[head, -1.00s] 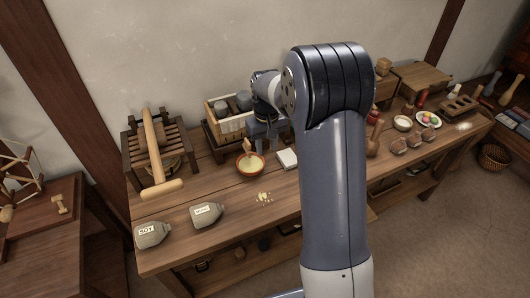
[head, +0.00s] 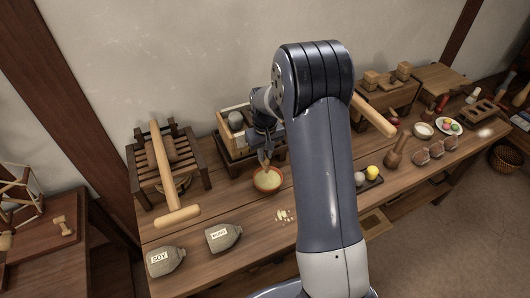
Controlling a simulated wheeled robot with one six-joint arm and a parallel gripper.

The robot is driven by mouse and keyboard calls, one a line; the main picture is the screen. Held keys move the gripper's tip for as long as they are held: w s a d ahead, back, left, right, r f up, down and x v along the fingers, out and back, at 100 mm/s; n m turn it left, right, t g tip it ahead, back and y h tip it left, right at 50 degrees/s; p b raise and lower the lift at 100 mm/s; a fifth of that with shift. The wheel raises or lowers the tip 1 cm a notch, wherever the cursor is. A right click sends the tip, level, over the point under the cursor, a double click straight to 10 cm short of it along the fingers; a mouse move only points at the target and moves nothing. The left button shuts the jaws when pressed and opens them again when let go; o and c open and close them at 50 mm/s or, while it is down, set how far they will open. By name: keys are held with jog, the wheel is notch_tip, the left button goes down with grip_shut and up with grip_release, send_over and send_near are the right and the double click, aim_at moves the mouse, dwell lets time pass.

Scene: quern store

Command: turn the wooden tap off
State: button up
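I cannot clearly make out the wooden tap; the spot behind the bowl is partly covered by my arm and gripper. My gripper (head: 265,156) points down in front of a wooden box (head: 236,164) that holds pale jars, just above and behind a reddish-brown bowl (head: 268,180). The bowl stands on the bench and holds something pale yellow. The fingertips are small and dark here. I cannot tell whether they are apart or closed, or whether they touch anything.
A slatted wooden rack with a long mallet-like tool (head: 163,170) stands left. Two grey labelled bottles, one marked SOY (head: 165,261), lie at the front left. Pale crumbs (head: 283,215) lie in front of the bowl. A plate of coloured balls (head: 449,126) is far right.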

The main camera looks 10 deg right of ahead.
grip_shut()
jog(key=shift+m, duration=0.3)
jog(key=m+b, duration=0.1)
jog(key=m, duration=0.2)
jog(key=shift+m, duration=0.4)
jog(key=m, duration=0.4)
jog(key=shift+m, duration=0.3)
jog(key=m, duration=0.4)
jog(key=shift+b, duration=0.4)
jog(key=shift+m, duration=2.4)
jog(key=shift+o, duration=2.2)
grip_release()
